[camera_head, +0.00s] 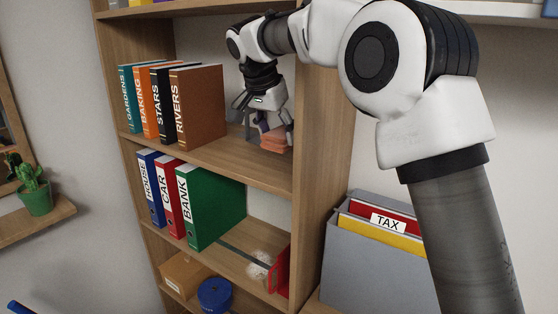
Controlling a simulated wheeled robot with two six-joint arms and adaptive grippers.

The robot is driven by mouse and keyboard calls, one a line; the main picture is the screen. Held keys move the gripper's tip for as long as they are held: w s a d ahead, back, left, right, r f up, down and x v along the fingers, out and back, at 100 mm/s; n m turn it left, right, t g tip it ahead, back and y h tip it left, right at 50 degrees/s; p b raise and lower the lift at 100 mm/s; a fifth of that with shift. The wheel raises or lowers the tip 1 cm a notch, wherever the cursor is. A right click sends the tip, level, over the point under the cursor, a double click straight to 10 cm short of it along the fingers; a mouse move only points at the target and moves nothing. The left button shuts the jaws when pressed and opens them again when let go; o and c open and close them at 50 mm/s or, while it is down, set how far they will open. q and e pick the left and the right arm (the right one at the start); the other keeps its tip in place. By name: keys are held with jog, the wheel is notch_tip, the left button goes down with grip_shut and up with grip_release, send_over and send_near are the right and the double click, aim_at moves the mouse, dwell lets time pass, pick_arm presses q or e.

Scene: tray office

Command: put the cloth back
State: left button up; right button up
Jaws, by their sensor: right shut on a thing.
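My right gripper (266,121) reaches into the upper shelf compartment, to the right of the standing books. It is shut on a folded, salmon-pink cloth (278,139), which is at or just above the shelf board near the right side panel. The fingers and wrist hide part of the cloth, so I cannot tell whether it touches the board. My left gripper is not in view.
Books, the nearest a brown RIVERS (199,106), stand left of the gripper. Below are binders, the nearest a green BANK (212,204), a pale dusty patch (261,262) and a red bookend (280,272). A grey file box (372,262) stands right of the shelf.

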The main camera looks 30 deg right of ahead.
jog(key=shift+s+d+f, duration=0.2)
jog(key=shift+s+f, duration=0.45)
jog(key=shift+f, duration=0.3)
jog(key=f, duration=0.2)
jog(key=w+f+p, duration=0.1)
jog(key=f, duration=0.1)
jog(key=shift+a, duration=0.1)
jog(key=shift+f+p, duration=0.35)
jog(key=shift+p, duration=0.1)
jog(key=shift+d+f, duration=0.15)
jog(key=shift+d, duration=0.05)
jog(key=shift+s, duration=0.35)
jog(key=shift+f+b, duration=0.1)
jog(key=shift+b, duration=0.25)
jog(key=o, duration=0.7)
jog(key=shift+w, duration=0.15)
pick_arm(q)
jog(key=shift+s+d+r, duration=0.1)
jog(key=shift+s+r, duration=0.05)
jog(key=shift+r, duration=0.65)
pick_arm(e)
jog(key=shift+w+f, duration=0.1)
